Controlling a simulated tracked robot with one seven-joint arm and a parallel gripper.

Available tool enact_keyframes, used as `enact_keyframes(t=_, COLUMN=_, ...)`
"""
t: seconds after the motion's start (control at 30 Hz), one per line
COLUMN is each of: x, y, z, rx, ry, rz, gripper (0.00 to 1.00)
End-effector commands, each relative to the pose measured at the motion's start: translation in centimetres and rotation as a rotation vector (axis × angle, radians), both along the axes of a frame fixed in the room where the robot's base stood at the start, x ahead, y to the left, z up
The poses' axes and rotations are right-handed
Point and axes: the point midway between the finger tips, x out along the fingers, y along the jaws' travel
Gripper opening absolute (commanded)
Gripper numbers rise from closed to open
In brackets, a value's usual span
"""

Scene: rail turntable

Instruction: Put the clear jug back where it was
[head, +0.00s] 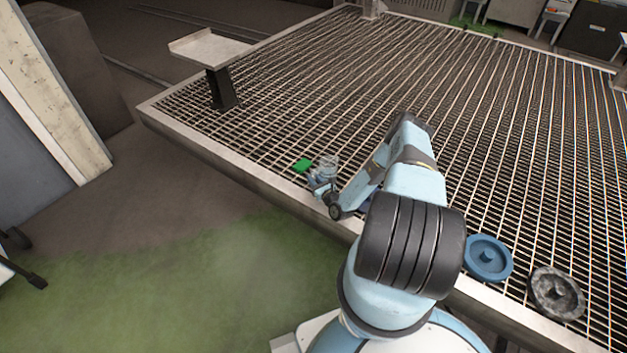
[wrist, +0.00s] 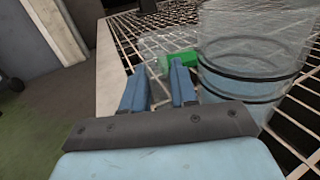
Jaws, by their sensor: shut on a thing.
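The clear jug (head: 328,166), a see-through cylinder, is at the near left edge of the grated table, right at my gripper (head: 318,184). My gripper is shut on the jug, though the contact itself is hard to make out. A green piece (head: 302,165) shows left of the jug; in the wrist view it (wrist: 181,61) is just beyond the right fingertip.
A faint clear shape (wrist: 165,42) shows beyond the fingers. A small raised tray on a post (head: 208,47) stands at the table's far left. A blue disc (head: 488,258) and a grey disc (head: 556,293) are at the near right. The middle of the grating (head: 330,80) is clear.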

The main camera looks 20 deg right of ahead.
Motion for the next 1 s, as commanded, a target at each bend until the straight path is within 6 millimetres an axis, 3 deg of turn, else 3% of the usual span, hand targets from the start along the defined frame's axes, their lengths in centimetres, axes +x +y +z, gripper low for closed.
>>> enact_keyframes(t=0.13, x=0.0, y=0.0, z=-0.1, rx=0.0, ry=-0.001, rz=0.0, gripper=0.0)
enact_keyframes(t=0.17, x=0.0, y=0.0, z=-0.1, rx=0.0, ry=0.0, rz=0.0, gripper=0.3)
enact_keyframes(t=0.4, x=0.0, y=0.1, z=-0.1, rx=0.0, ry=0.0, rz=0.001, gripper=0.53)
enact_keyframes(t=0.73, x=-0.2, y=0.0, z=0.0, rx=0.0, ry=0.0, rz=0.0, gripper=0.53)
enact_keyframes(t=1.0, x=-4.2, y=-0.8, z=0.0, rx=0.002, ry=0.001, rz=-0.001, gripper=0.53)
